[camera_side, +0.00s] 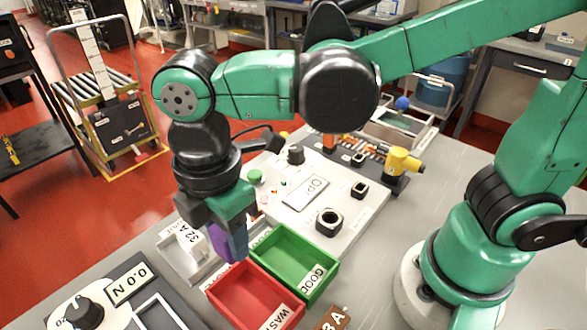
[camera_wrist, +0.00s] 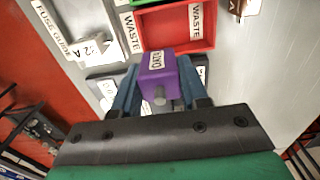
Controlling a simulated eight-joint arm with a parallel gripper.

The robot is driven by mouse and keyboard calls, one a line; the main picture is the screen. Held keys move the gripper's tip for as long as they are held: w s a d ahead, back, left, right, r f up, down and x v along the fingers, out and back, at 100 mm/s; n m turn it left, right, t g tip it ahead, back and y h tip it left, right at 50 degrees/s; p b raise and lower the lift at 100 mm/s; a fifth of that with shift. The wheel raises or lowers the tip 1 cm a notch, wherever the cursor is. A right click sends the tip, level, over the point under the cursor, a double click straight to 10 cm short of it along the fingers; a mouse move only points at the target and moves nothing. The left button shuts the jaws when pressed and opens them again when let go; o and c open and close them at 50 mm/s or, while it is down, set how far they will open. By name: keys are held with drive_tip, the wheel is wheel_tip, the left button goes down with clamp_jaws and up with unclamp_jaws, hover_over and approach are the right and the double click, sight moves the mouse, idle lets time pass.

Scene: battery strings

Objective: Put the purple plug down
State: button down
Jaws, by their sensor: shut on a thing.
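The purple plug (camera_side: 236,243) is held in my gripper (camera_side: 226,238), which is shut on it. In the wrist view the plug (camera_wrist: 157,64) sits between the two blue fingers of my gripper (camera_wrist: 161,84). A white label faces up on it, and a grey round stub points toward the camera. In the side view the plug hangs just behind the left corner of the red bin (camera_side: 236,299) labelled WASTE. Whether it touches anything beneath is hard to tell. In the wrist view the red bin (camera_wrist: 183,40) lies just beyond the plug.
A green bin (camera_side: 277,283) labelled GOOD adjoins the red one. A white holder with a block marked 32 A (camera_side: 191,239) stands left of my gripper. A meter (camera_side: 128,284) reading 0.0 is at the front left. A white board (camera_side: 345,207) with knobs and sockets lies behind.

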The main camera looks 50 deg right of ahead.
drive_tip(key=shift+f, duration=4.2)
drive_tip(key=shift+f, duration=0.15)
drive_tip(key=shift+f, duration=0.45)
drive_tip(key=shift+c, duration=2.3)
unclamp_jaws()
drive_tip(key=shift+r, duration=0.1)
